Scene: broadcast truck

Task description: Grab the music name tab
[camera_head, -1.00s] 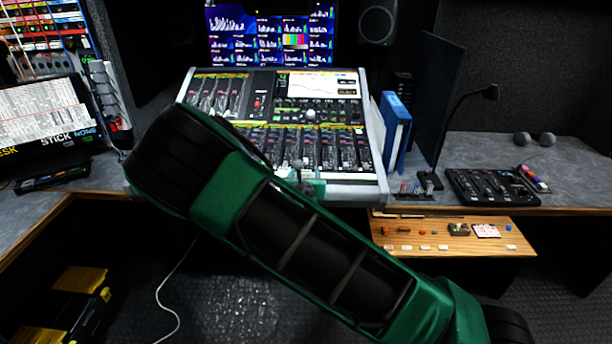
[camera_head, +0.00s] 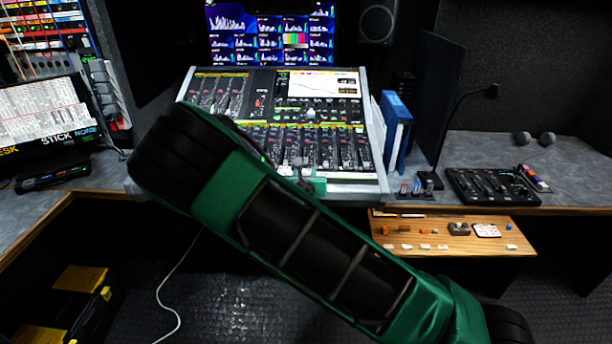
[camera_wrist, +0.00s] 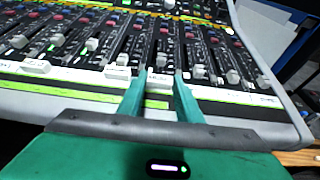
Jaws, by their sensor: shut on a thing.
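A small white name tab (camera_wrist: 159,84) sits between my fingertips at the front edge of the mixing console (camera_wrist: 40,98); its lettering is too small to read, so I cannot tell if it is the music one. My gripper (camera_wrist: 160,79) is shut on this tab, just in front of the fader rows. In the head view my gripper (camera_head: 303,170) is small at the console's front edge, and the held tab cannot be made out.
A wooden pull-out shelf (camera_head: 455,243) at the lower right bears several small white tabs and other small items. A black control panel (camera_head: 492,186) and blue binders (camera_head: 393,130) stand right of the console. A screen (camera_head: 270,35) is behind it.

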